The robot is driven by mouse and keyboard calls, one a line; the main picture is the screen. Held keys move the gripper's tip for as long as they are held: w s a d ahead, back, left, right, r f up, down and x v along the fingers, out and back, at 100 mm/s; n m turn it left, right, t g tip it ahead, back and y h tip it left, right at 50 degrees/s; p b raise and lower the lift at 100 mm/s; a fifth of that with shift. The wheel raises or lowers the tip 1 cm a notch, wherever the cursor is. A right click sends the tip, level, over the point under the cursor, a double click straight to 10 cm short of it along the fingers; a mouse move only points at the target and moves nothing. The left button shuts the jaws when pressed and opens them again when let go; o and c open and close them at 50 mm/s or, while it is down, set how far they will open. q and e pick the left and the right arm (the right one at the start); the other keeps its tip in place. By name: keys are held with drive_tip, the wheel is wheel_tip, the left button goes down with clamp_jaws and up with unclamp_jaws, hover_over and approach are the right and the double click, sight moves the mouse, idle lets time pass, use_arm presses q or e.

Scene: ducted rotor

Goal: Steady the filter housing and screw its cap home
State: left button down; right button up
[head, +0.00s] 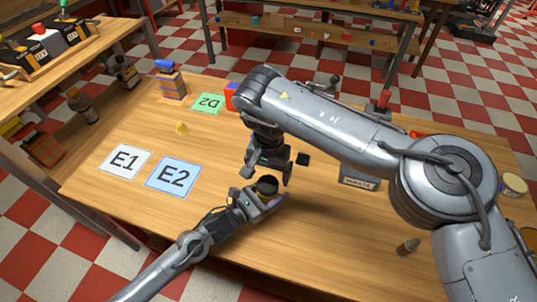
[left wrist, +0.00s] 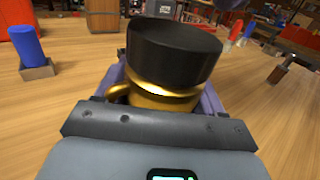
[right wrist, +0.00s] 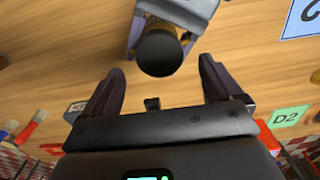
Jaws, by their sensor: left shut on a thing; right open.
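The filter housing is gold, with a small loop on its left side in the left wrist view (left wrist: 165,98). A black cap (left wrist: 175,50) sits on top of it; I cannot tell how tightly. My left gripper (head: 265,198) is shut around the housing and holds it upright near the table's front. The dark cap top shows in the head view (head: 266,184) and the right wrist view (right wrist: 160,54). My right gripper (head: 275,170) is open and empty close above and behind the cap. Its fingers (right wrist: 160,82) are spread wide, with the cap just beyond their tips.
Mats E1 (head: 124,161), E2 (head: 173,177) and D2 (head: 208,103) lie on the table's left and back. A yellow piece (head: 181,128) lies between them.

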wheel_tip(320, 180, up, 9)
drive_tip(key=shift+f, duration=0.15)
idle(0.4)
use_arm(q)
drive_tip(key=shift+c, duration=0.2)
unclamp_jaws()
drive_tip(key=shift+a, duration=0.1)
drive_tip(key=v, duration=1)
drive_tip(key=shift+s+a+b, duration=0.2)
drive_tip(key=shift+a+b, duration=0.05)
drive_tip(key=shift+b, duration=0.1)
use_arm(e)
drive_tip(key=shift+f, duration=0.35)
